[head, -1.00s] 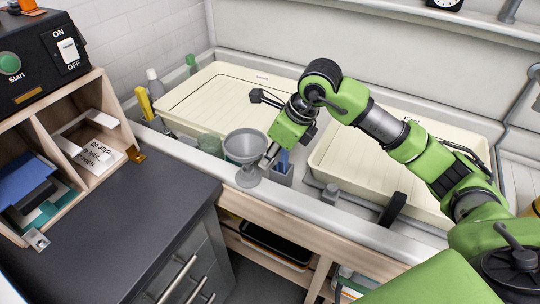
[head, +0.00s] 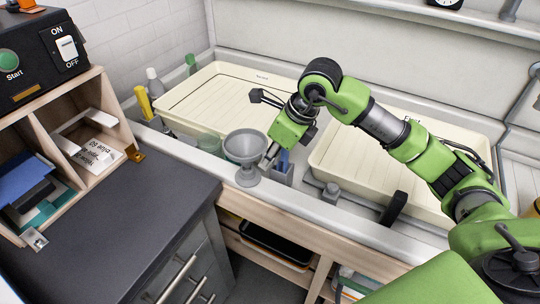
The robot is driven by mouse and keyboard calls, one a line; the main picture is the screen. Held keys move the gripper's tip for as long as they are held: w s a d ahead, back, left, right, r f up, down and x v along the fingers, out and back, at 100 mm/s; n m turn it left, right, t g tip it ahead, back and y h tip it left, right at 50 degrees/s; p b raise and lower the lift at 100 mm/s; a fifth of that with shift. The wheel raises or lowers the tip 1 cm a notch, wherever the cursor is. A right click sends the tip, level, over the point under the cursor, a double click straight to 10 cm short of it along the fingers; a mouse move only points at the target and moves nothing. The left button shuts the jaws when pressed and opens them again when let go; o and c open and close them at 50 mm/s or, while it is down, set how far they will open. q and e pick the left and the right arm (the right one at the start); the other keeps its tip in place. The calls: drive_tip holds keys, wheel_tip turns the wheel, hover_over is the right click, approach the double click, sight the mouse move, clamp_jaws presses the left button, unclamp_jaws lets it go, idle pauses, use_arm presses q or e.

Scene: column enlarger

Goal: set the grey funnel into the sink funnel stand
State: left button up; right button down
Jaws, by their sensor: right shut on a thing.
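The grey funnel (head: 246,147) is upright, its wide mouth facing up, at the front edge of the sink. My right gripper (head: 268,161) reaches in from the right and is shut on the funnel's right side, low on the cone. A small round grey piece, which looks like the sink funnel stand (head: 248,178), shows directly below the funnel on the sink ledge. The funnel's lower end lines up with this piece, but I cannot tell whether it is seated in it. My left gripper is not in view.
A grey holder with a blue item (head: 283,168) stands close to the right of my gripper. Cream trays (head: 195,84) fill the sink behind. The dark counter (head: 130,215) at front left has clear room.

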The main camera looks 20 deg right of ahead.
drive_tip(key=shift+f+b, duration=1.4)
drive_tip(key=shift+f, duration=0.15)
drive_tip(key=shift+r, duration=0.1)
drive_tip(key=c, duration=1.8)
unclamp_jaws()
drive_tip(key=shift+c, duration=0.2)
drive_tip(key=shift+o, duration=1.4)
drive_tip(key=shift+s+d+r+p, duration=0.1)
drive_tip(key=shift+r+p, duration=0.2)
drive_tip(key=shift+r, duration=0.1)
drive_tip(key=shift+p+v, duration=0.8)
drive_tip(key=shift+v, duration=1.05)
